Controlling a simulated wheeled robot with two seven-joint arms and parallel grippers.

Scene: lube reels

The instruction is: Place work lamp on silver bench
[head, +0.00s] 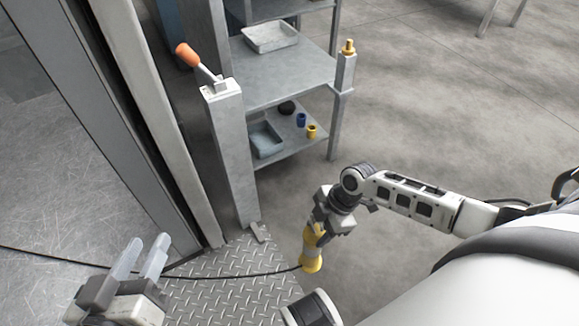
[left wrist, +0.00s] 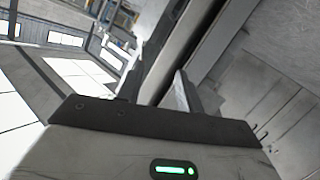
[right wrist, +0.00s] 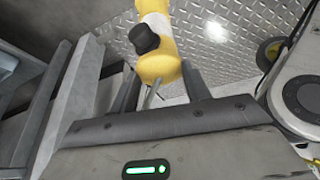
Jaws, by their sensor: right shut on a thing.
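The work lamp (head: 311,262) is yellow with a pale middle band, and a black cable trails from it to the left. It hangs below my right gripper (head: 320,226), which is shut on it above the floor near the tread plate. In the right wrist view the lamp (right wrist: 158,65) extends away from between the fingers, with a black knob on its side. My left gripper (head: 143,252) is open and empty at the lower left; its two fingers stand apart, also in the left wrist view (left wrist: 170,88). No surface is clearly identifiable as the silver bench; only table-like legs (head: 488,18) show at the top right.
A grey metal shelf (head: 285,75) holds trays and small blue and yellow items. A post with an orange-handled lever (head: 225,150) stands before it. Diamond tread plate (head: 215,297) lies below, with the cable across it. Open concrete floor (head: 440,95) spreads to the right.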

